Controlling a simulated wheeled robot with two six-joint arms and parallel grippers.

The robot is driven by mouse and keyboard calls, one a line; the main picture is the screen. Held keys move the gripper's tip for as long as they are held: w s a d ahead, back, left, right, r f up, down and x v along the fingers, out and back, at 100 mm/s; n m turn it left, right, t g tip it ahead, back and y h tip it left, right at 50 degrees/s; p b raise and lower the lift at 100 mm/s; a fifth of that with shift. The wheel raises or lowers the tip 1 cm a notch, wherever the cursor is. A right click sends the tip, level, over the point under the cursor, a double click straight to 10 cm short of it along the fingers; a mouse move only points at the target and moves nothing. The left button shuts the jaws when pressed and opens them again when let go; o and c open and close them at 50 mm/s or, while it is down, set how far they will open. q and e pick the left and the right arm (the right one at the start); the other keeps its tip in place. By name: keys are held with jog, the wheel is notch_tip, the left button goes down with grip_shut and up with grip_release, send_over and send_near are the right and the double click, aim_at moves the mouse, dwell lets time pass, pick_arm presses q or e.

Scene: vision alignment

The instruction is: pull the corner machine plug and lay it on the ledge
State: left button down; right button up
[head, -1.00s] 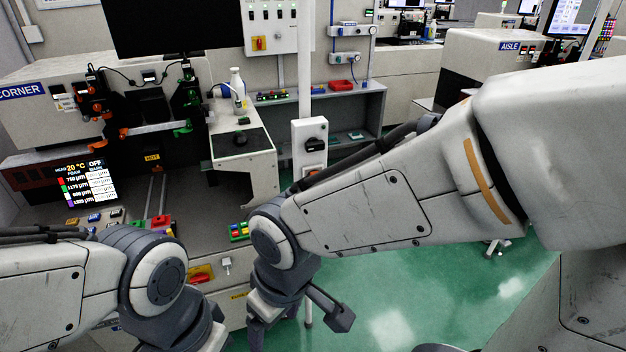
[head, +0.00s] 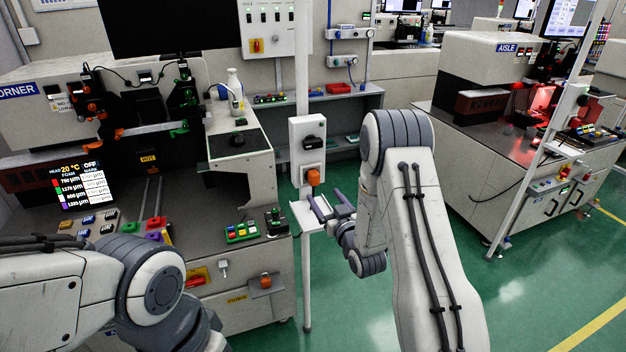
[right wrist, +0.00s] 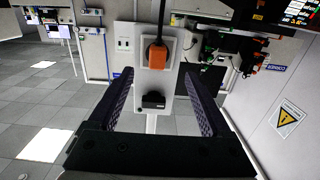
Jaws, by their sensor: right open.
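In the head view an orange plug (head: 313,177) sits at the lower part of a white outlet box (head: 297,155) on a pole. It also shows in the right wrist view (right wrist: 157,55), with a black cable on it. A small white ledge (head: 301,212) is just below the box, partly behind my right gripper (head: 323,196). That gripper is open and empty, close to the ledge and facing the box. In the right wrist view its two dark fingers (right wrist: 153,82) stand wide apart, with the plug beyond them. My left arm is at the lower left; its gripper is out of view.
A black part (head: 312,143) sits on the outlet box above the plug. The CORNER machine's cabinet is at left, with another orange part (head: 265,281) on its front. The AISLE machine (head: 500,60) stands at right. Green floor (head: 345,300) between them is open.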

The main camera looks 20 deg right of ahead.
aim_at(316, 181)
jog(key=shift+s+d, duration=0.1)
jog(key=shift+d, duration=0.15)
jog(key=w, duration=0.4)
jog(key=shift+w+a+r+p, duration=0.1)
jog(key=shift+w+a+p, duration=0.05)
jog(key=shift+w+p, duration=0.25)
jog(key=w+b, duration=0.1)
jog(key=w, duration=0.2)
jog(key=shift+w+b, duration=0.45)
jog(key=shift+w, duration=0.2)
jog(key=shift+b, duration=0.65)
dwell(0.4)
